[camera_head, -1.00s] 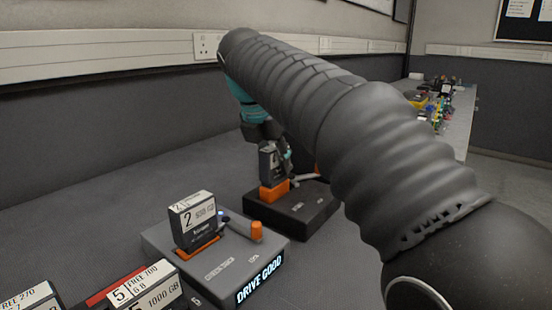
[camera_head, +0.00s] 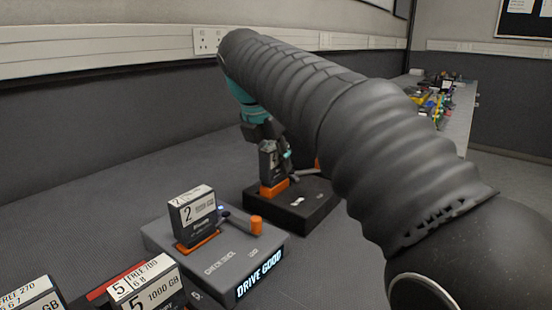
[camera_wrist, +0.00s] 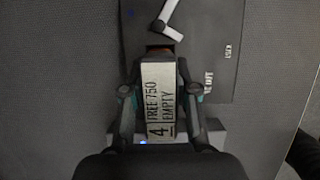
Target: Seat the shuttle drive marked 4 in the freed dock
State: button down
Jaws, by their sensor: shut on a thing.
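The shuttle drive marked 4 (camera_wrist: 158,105) is between the fingers of my gripper (camera_wrist: 155,92) in the wrist view. Its label reads FREE 750 EMPTY. In the head view the drive (camera_head: 267,163) is upright at the orange slot (camera_head: 273,188) of the dark dock (camera_head: 296,212). I cannot tell how deep it sits, as my arm hides part of it. My gripper (camera_head: 270,150) is shut on the drive from above. The dark dock (camera_wrist: 215,60) has a pale lever (camera_wrist: 168,22) in the wrist view.
A grey dock (camera_head: 215,262) in front holds a drive marked 2 (camera_head: 192,215), has an orange-tipped lever (camera_head: 243,222) and reads DRIVE GOOD. A drive marked 5 (camera_head: 150,290) stands at the front left. The wall (camera_head: 110,120) is behind; the bench to the left is clear.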

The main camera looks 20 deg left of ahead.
jog(key=shift+f, duration=0.5)
dwell(0.3)
jog(key=shift+c, duration=2.4)
grip_release()
jog(key=shift+r, duration=3.75)
